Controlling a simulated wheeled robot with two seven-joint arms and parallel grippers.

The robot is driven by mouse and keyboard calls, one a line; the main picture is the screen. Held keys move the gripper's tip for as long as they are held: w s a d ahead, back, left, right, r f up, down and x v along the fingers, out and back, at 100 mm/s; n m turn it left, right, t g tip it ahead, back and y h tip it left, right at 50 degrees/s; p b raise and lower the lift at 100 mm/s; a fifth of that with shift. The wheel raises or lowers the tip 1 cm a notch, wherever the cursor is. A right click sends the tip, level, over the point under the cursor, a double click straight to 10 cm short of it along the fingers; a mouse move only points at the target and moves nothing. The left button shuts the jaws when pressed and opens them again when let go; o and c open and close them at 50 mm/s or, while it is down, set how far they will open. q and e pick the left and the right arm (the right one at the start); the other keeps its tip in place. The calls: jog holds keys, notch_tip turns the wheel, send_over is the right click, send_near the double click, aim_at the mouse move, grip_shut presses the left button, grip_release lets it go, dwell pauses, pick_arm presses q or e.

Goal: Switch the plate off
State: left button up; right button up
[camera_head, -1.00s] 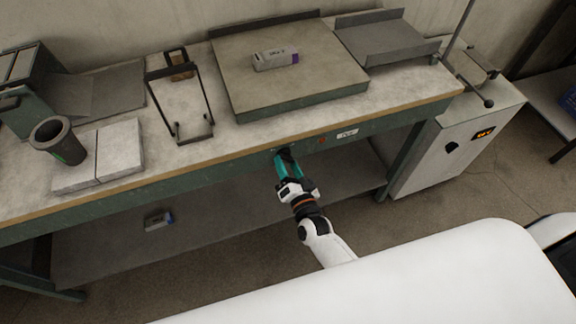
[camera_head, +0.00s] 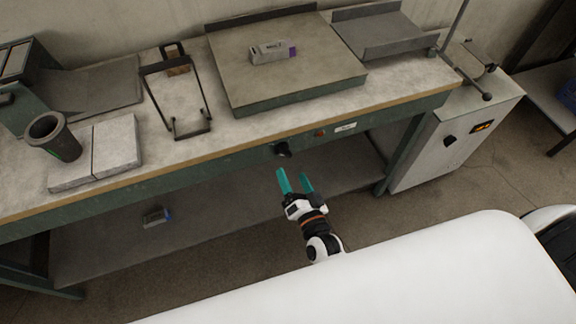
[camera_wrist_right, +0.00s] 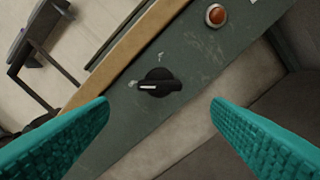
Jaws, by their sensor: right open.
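The plate (camera_head: 305,96) is a large grey slab with a green side, set on the bench. Its control is a black knob (camera_head: 282,149) on the green front panel below the bench edge. In the right wrist view the knob (camera_wrist_right: 158,84) carries a white pointer line lying roughly along the picture's horizontal, toward the left. A red round lamp or button (camera_head: 320,133) sits right of the knob; it also shows in the right wrist view (camera_wrist_right: 215,15). My right gripper (camera_head: 296,180) is open and empty, in front of and below the knob, apart from it. My left gripper is not in view.
A grey labelled block (camera_head: 273,52) lies on the plate. A wire frame (camera_head: 178,98), a dark cup (camera_head: 54,137) and pale slabs (camera_head: 115,150) stand to the left. A grey cabinet (camera_head: 450,140) stands right. Space before the panel is free.

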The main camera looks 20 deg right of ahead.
jog(key=s, duration=0.5)
jog(key=shift+s+d+b, duration=0.1)
jog(key=shift+s+b, duration=0.2)
jog(key=shift+s, duration=0.1)
jog(key=s+d+f+n+g+y, duration=0.1)
jog(key=s+f+n+g, duration=0.35)
jog(key=f, duration=0.85)
jog(key=s+f+n+g, duration=0.2)
jog(key=s+f+g, duration=0.4)
jog(key=f, duration=0.7)
jog(key=s+d+f+n+g, duration=0.1)
jog(key=s+d+f+g, duration=0.1)
jog(key=s, duration=0.4)
jog(key=s+d+f+n+g+h, duration=0.1)
jog(key=s+d+f+n+g, duration=0.1)
jog(key=s+f, duration=0.3)
jog(key=s+d+f+n+g, duration=0.1)
jog(key=s+d+f+g, duration=0.1)
jog(key=s, duration=0.7)
notch_tip(320, 180, down, 2)
jog(key=shift+d+h, duration=0.3)
jog(key=shift+d, duration=0.4)
